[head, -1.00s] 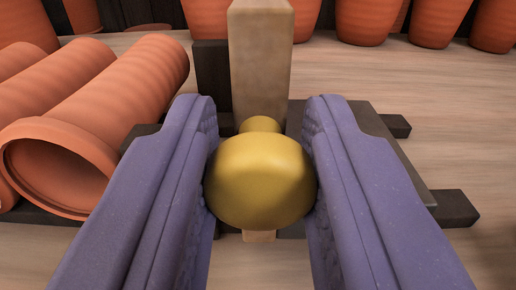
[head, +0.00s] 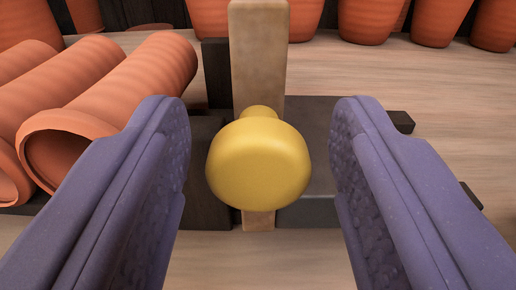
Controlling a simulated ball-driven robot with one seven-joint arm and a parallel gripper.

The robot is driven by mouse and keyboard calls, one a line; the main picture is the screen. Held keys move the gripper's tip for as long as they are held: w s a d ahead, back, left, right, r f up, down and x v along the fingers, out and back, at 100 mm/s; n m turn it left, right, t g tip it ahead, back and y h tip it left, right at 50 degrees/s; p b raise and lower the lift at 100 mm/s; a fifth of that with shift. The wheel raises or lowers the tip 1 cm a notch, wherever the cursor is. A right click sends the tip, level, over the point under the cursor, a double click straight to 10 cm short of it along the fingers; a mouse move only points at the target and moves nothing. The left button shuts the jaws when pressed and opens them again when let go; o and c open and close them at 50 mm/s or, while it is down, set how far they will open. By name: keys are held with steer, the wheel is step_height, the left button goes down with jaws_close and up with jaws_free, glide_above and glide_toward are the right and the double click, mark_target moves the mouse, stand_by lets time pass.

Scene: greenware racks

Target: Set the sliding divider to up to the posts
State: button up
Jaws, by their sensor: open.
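The sliding divider (head: 257,70) is an upright pale wooden board with a yellow round knob (head: 258,165) on its near face. It stands across a dark rack (head: 315,170), in the middle of the head view. My gripper (head: 259,140) is open, with one purple finger on each side of the knob. There is a clear gap between each finger and the knob, so neither touches it. I cannot make out the posts for certain.
Terracotta pipes (head: 130,90) lie on the rack left of the divider. Several terracotta pots (head: 365,20) stand along the back. The wooden surface (head: 420,80) right of the divider is mostly clear.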

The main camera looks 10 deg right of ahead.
steer(key=v, duration=0.7)
steer(key=shift+s+b, duration=0.1)
steer(key=shift+b, duration=0.3)
steer(key=s+a+f+n+g+y+b, duration=0.1)
steer(key=s+a+f+y+b, duration=0.1)
steer(key=s+a+b, duration=0.3)
steer(key=s+a+f+n+g+y+b, duration=0.1)
steer(key=s+a+b, duration=0.4)
steer(key=a+b, duration=0.5)
steer(key=f+y+b, duration=0.1)
steer(key=b, duration=0.1)
steer(key=shift+s+n+b, duration=0.35)
steer(key=shift+s+n, duration=0.05)
stand_by(0.5)
